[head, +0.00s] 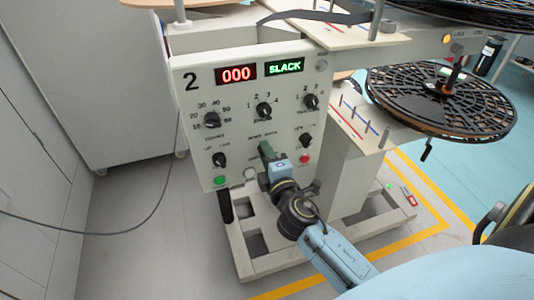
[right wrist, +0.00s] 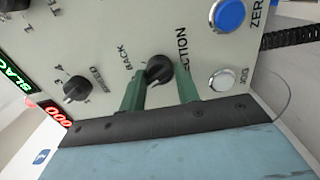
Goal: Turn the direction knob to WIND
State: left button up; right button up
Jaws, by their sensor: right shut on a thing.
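My right gripper (head: 266,152) reaches the lower middle of the pale control panel (head: 240,145) in the head view. In the right wrist view its two green fingers (right wrist: 161,92) stand on either side of the black direction knob (right wrist: 159,70), and the gripper is shut on it. The label BACK shows beside the left finger; part of the knob's name shows by the right finger. The WIND label cannot be made out, nor can the knob's exact setting. In the head view the gripper hides this knob. My left gripper is out of view.
Other knobs surround it, including the speed knob (head: 264,110) above. A green button (head: 219,180) and a red button (head: 304,159) sit low on the panel. Displays read 000 (head: 236,74) and SLACK (head: 285,66). A black reel (head: 400,95) stands at right.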

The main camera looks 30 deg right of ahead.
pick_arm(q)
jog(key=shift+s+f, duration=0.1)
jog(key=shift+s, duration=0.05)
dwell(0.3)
pick_arm(e)
jog(key=o, duration=0.9)
jog(key=shift+o, duration=0.2)
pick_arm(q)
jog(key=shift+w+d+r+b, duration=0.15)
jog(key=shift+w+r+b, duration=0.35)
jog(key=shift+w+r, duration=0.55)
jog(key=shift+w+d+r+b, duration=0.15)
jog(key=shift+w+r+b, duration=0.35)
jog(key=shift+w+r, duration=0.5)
pick_arm(e)
jog(key=v, duration=1.3)
jog(key=shift+s, duration=0.25)
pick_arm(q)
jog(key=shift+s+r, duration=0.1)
